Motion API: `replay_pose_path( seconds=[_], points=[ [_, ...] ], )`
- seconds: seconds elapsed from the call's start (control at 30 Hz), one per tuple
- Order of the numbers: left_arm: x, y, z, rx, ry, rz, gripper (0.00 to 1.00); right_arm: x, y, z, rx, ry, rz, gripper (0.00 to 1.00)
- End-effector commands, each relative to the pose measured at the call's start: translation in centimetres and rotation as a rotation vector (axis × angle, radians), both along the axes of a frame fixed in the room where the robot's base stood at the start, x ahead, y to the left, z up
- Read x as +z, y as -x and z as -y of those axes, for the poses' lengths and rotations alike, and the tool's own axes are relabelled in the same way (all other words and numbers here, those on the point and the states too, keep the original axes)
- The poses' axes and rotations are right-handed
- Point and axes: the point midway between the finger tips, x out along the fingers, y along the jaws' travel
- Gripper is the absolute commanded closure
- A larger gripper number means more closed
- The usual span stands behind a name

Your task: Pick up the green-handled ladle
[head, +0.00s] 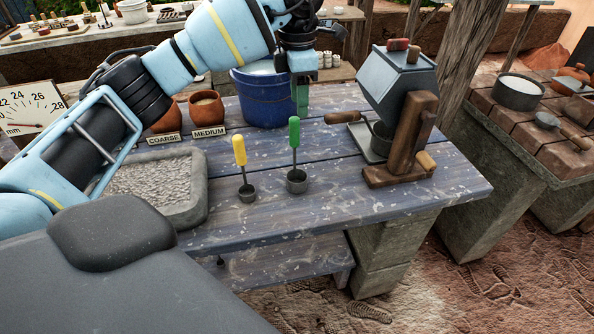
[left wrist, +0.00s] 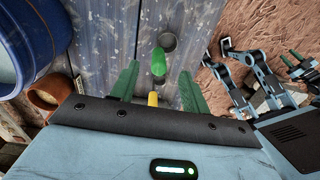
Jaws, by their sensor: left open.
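The green-handled ladle (head: 294,133) stands upright on the blue-grey plank table, its small dark cup (head: 297,181) at the bottom. In the left wrist view its green handle (left wrist: 159,62) points toward the camera between my finger tips, with the cup beyond. My left gripper (head: 300,97) is open and empty, pointing down above and behind the handle in the head view. Its two green fingers also show in the left wrist view (left wrist: 159,75), one to each side of the handle, with no contact visible.
A yellow-handled ladle (head: 239,151) stands just left of the green one. A blue bucket (head: 266,100) is behind, a wooden stand with a metal hopper (head: 402,135) to the right, and a stone tray (head: 190,205) to the left. The table front is clear.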

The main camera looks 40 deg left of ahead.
Motion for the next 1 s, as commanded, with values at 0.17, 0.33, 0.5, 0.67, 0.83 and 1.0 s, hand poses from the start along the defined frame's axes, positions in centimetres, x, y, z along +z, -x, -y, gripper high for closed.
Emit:
replay_pose_path(
  seconds=[0.17,0.33,0.5,0.67,0.83,1.0],
  points=[
    [0.8,0.0,-1.0,0.014,-0.031,0.001,0.54,0.0,-0.1,0.0,0.000,-0.001,0.003,0.64],
    [0.2,0.1,-0.9,0.014,-0.030,0.001,0.54,0.1,-0.2,-0.1,0.000,-0.001,0.005,0.64],
    [-1.6,0.1,-0.9,0.013,-0.028,0.001,0.54,0.0,-0.2,-0.1,0.000,-0.001,0.006,0.64],
    [-1.9,0.1,-0.8,0.012,-0.028,0.003,0.54,0.1,-0.2,-0.1,-0.001,-0.002,0.006,0.64],
    [-3.5,0.6,-0.7,0.011,-0.029,0.000,0.54,0.3,-0.4,-0.1,-0.001,-0.002,0.010,0.64],
    [-5.8,1.0,-0.6,0.013,-0.028,0.002,0.54,0.4,-0.4,0.0,-0.001,-0.002,0.011,0.64]
  ],
)
